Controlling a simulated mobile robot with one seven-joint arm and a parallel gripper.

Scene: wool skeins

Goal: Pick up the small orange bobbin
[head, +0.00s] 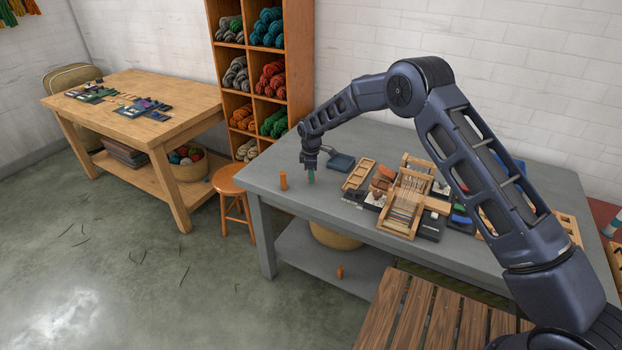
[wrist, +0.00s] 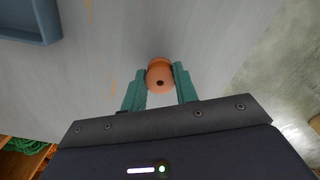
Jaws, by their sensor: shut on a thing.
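My gripper (head: 311,178) points down over the left part of the grey table. In the wrist view, its teal fingers (wrist: 160,88) are shut on a small orange bobbin (wrist: 160,76), one finger on each side. In the head view the held bobbin is hidden by the fingers. I cannot tell whether it touches the tabletop. A second orange bobbin-like cylinder (head: 283,181) stands upright on the table, a little left of my gripper and apart from it.
The grey table (head: 262,184) holds a blue-grey tray (head: 341,162), also in the wrist view (wrist: 30,20), and a small loom (head: 402,208) to the right. Another orange piece (head: 340,272) is below the tabletop. A stool (head: 230,186) stands left. The table's front-left corner is clear.

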